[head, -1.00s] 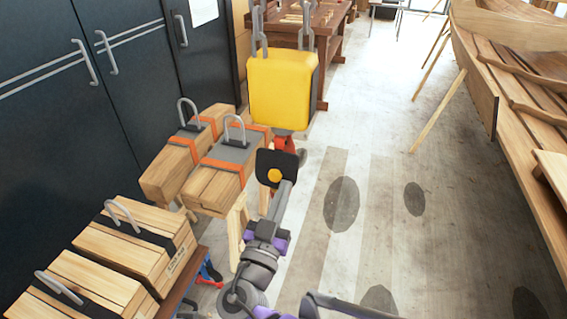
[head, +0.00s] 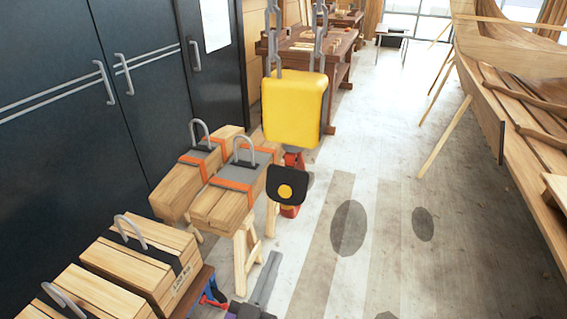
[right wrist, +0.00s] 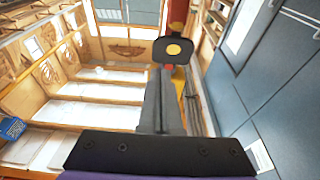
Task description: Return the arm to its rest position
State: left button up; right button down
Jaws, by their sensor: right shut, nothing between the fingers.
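My right gripper (head: 271,262) is low at the bottom of the head view, its grey fingers together and empty, pointing up the picture. In the right wrist view the shut fingers (right wrist: 162,100) point up the picture, with the black plate with an orange disc (right wrist: 173,50) beyond them. In the head view this plate (head: 287,198) hangs at the red part (head: 293,160) below a yellow hoist block (head: 295,108) on grey chains. A gap shows between the gripper and the plate. My left gripper is not in view.
Strapped timber bundles (head: 222,207) with metal handles rest on a wooden trestle (head: 246,262) left of the hoist. Wooden crates (head: 135,270) sit on a low cart at lower left. Dark cabinets (head: 70,100) line the left. A wooden hull (head: 500,110) stands at right. The middle floor (head: 400,250) is clear.

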jog(key=w+d+f+n+g+h+p, duration=0.1)
jog(key=d+f+g, duration=0.35)
jog(key=d, duration=0.35)
jog(key=w+d+f+n+g, duration=0.1)
jog(key=d+f+g, duration=0.2)
jog(key=d+f, duration=0.3)
jog(key=s+d+f+g+y+p, duration=0.1)
jog(key=s+d+f+g+y, duration=0.2)
jog(key=s, duration=0.2)
jog(key=s+d+f+n+g+y+p, duration=0.1)
jog(key=s+d+f+g+y, duration=0.2)
jog(key=s, duration=0.3)
jog(key=shift+s+d+n+g+y, duration=0.15)
jog(key=shift+d+n+g+y, duration=0.15)
jog(key=shift+y, duration=0.4)
